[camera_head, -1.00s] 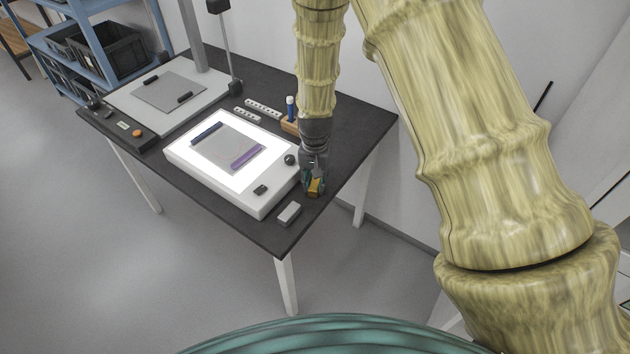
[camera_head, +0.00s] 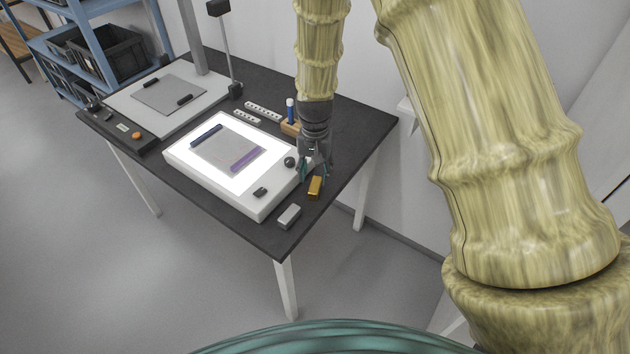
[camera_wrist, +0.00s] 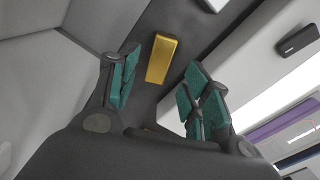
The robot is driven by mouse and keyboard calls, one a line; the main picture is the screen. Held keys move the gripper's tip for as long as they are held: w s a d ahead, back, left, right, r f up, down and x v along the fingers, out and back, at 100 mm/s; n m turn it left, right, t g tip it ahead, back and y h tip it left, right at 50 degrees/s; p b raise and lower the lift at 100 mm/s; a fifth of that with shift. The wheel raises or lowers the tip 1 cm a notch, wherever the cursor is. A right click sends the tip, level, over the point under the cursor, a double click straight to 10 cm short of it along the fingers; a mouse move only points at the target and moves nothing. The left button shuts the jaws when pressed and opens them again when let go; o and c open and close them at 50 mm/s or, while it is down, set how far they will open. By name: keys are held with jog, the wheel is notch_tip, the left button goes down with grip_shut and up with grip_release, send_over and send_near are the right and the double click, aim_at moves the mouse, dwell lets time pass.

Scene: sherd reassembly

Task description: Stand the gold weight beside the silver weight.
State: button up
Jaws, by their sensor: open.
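The gold weight (camera_head: 315,188) is a small yellow block resting on the dark table near its right side. It also shows in the wrist view (camera_wrist: 161,58), ahead of and between the fingertips. The silver weight (camera_head: 289,216) is a pale grey block nearer the table's front corner, apart from the gold one; only a sliver of a pale block shows at the top of the wrist view (camera_wrist: 214,4). My gripper (camera_head: 314,174) is open and empty, just behind the gold weight. Its teal finger pads (camera_wrist: 158,82) show apart in the wrist view.
A lit white light box (camera_head: 255,203) with a grey sheet and dark and purple bars lies left of the gripper. A dark knob (camera_head: 289,161) is close to my fingers. A wooden holder (camera_head: 291,128) with a blue pen stands behind. Table edge is close on the right.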

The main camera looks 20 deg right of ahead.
aim_at(315, 185)
notch_tip(315, 185, up, 7)
jog(key=shift+b, duration=0.35)
